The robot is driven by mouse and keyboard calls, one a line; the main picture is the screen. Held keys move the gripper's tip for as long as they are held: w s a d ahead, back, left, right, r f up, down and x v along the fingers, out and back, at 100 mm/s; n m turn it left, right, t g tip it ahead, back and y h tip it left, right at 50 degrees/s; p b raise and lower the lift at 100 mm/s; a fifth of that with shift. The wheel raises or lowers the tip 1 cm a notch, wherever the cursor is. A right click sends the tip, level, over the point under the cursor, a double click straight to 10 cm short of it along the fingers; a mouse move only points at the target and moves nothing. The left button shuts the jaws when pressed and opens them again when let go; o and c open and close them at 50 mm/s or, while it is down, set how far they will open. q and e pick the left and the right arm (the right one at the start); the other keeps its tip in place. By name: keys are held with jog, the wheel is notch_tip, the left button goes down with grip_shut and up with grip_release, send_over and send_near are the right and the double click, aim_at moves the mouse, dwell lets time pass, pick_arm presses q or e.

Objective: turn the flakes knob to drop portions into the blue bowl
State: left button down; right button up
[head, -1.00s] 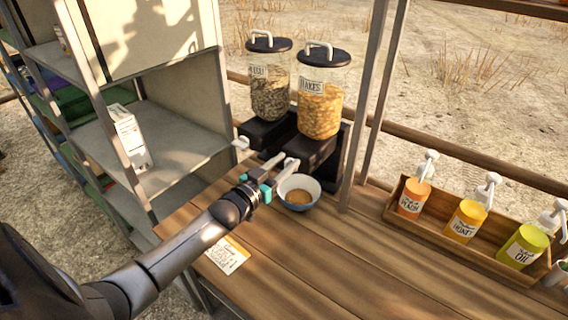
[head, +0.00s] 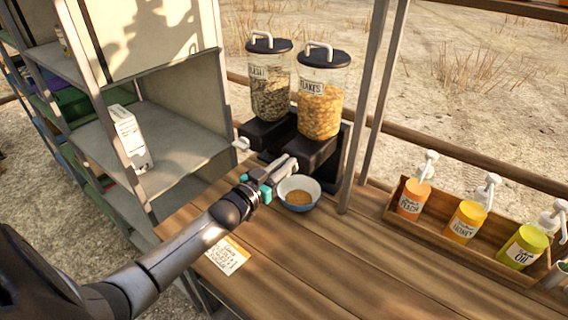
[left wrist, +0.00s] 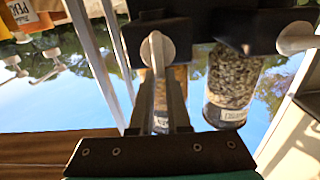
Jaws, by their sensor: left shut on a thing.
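The flakes dispenser (head: 320,105) is a clear jar with a black lid and orange flakes, on a black base. Its pale knob (left wrist: 157,48) shows between my fingertips in the left wrist view. My left gripper (head: 290,162) is shut on this knob, and the fingers hide most of it in the head view. The blue bowl (head: 300,208) stands upright on the wooden counter, just below and right of the gripper, with some brown food (head: 299,197) in it. My right gripper is not in view.
The muesli dispenser (head: 270,95) stands left of the flakes, its pale knob (head: 241,144) free. A shelf unit (head: 180,165) with a white carton (head: 131,138) is at left. A card (head: 228,256) lies on the counter. A wooden tray (head: 455,246) of pump bottles is at right; the front counter is clear.

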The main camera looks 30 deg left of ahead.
pick_arm(q)
jog(key=shift+s+d+f, duration=0.1)
jog(key=shift+f, duration=0.3)
jog(key=m, duration=0.3)
jog(key=d+m, duration=0.1)
jog(key=m, duration=0.2)
jog(key=f+m, duration=0.1)
jog(key=m, duration=0.2)
jog(key=shift+s+d+f+m+p, duration=0.1)
jog(key=shift+d+m+p, duration=0.2)
jog(key=shift+d, duration=0.05)
jog(key=m, duration=0.2)
jog(key=m+b, duration=0.1)
jog(key=m, duration=0.1)
jog(key=shift+d+f, duration=0.15)
jog(key=shift+f, duration=0.25)
jog(key=shift+f+m+b, duration=0.25)
jog(key=shift+m+b, duration=0.45)
jog(key=shift+m, duration=1.1)
jog(key=shift+r, duration=0.1)
